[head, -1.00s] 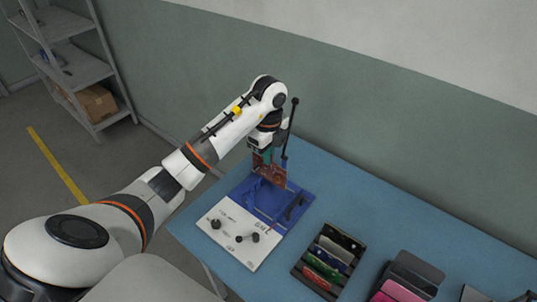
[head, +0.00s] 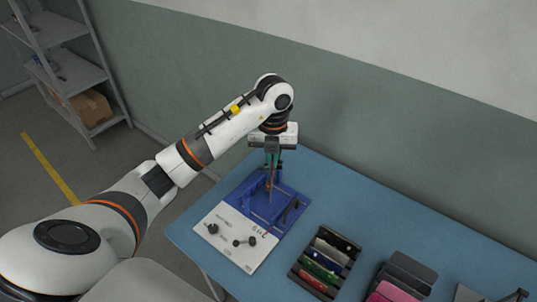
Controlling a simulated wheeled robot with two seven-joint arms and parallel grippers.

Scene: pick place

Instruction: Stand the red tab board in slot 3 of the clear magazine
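My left gripper (head: 271,165) points down over the blue fixture at the back left of the table. Between its fingers is a thin reddish-brown board (head: 269,185), upright and nearly edge-on to me. Its lower edge is at the blue fixture (head: 247,188); I cannot tell whether it touches. A dark slotted rack (head: 296,272) stands to the right, holding several upright pieces, among them white, blue, green and red (head: 313,281) ones. I cannot make out slot numbers or a clearly transparent magazine. My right gripper is not in view.
A white panel (head: 225,241) with black knobs adjoins the blue fixture. A holder with dark and pink pieces (head: 388,291) stands at the lower right. The blue table (head: 350,205) is bare behind the racks, and a wall runs along its back.

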